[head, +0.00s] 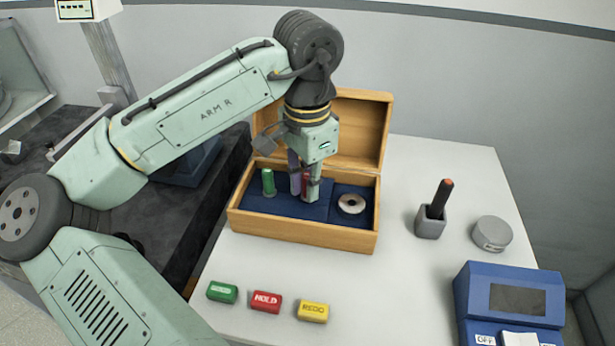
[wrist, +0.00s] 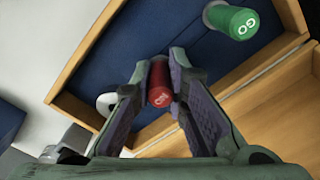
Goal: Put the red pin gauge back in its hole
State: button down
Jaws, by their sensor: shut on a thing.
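The red pin gauge (head: 305,182) is between the fingers of my gripper (head: 304,190), above or at the blue insert (head: 278,204) of the open wooden box (head: 300,232). In the wrist view the fingers close on both sides of the red pin (wrist: 160,84), whose lettered end faces the camera. The fingers hide most of the pin in the head view. I cannot tell whether its lower end is in a hole. The green pin gauge (head: 268,182) stands upright in the insert, left of my gripper. It shows "GO" in the wrist view (wrist: 236,22).
A pale ring (head: 352,203) lies in the box's right part. The raised lid (head: 362,130) stands behind my gripper. To the right are a grey cup with a dark pen (head: 431,222), a round grey tin (head: 492,233) and a blue device (head: 508,300). Coloured blocks (head: 266,301) lie in front.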

jog(key=shift+f, duration=0.1)
jog(key=shift+f, duration=0.1)
jog(key=c, duration=1.6)
grip_release()
jog(key=shift+f+b, duration=0.2)
jog(key=shift+b, duration=0.55)
